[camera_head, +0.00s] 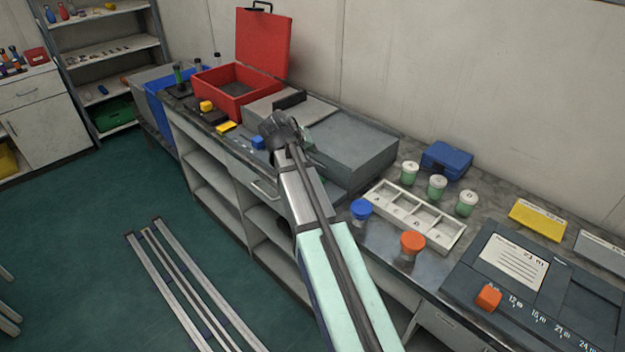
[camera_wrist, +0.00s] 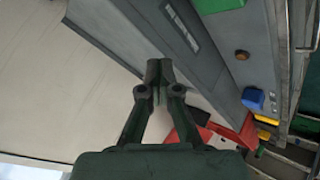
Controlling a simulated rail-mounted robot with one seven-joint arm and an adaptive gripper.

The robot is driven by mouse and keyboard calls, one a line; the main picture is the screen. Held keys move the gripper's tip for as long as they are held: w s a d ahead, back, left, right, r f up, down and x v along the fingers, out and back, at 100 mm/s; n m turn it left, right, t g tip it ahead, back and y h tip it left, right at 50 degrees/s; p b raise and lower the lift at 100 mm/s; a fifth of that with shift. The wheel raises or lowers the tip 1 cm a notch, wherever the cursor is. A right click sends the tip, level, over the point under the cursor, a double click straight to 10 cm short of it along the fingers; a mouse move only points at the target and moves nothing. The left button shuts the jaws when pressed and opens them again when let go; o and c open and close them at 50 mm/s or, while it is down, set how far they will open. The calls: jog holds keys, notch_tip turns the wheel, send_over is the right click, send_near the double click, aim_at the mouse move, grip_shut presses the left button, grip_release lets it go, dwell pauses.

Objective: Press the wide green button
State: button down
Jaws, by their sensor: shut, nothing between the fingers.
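My gripper (camera_head: 280,128) is over the bench at the grey panel box (camera_head: 350,150), near its left end in the head view. In the wrist view my gripper (camera_wrist: 158,72) is shut and empty, its tips together in front of the grey housing (camera_wrist: 205,62). A green patch (camera_wrist: 217,4) is cut off by the top edge of the wrist view; I cannot tell whether it is the wide green button. A small round orange-brown part (camera_wrist: 242,55) also shows there. In the head view my arm and gripper hide part of the box front, and no wide green button shows clearly.
An open red case (camera_head: 232,92) stands behind and left of the gripper. A blue block (camera_head: 258,142) and a yellow block (camera_head: 226,127) lie near the bench edge. A white divided tray (camera_head: 440,235), green-filled jars (camera_head: 437,187) and blue- and orange-lidded jars (camera_head: 412,244) stand to the right.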

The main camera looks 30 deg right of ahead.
jog(key=shift+f+b, duration=2.5)
jog(key=shift+f, duration=1.95)
jog(key=shift+f, duration=0.15)
jog(key=shift+f+b, duration=0.3)
jog(key=shift+f+b, duration=0.35)
jog(key=shift+f, duration=0.25)
jog(key=shift+r, duration=0.15)
jog(key=shift+r+p, duration=0.6)
jog(key=shift+r, duration=0.3)
jog(key=shift+r+p, duration=1.35)
jog(key=shift+r, duration=1.15)
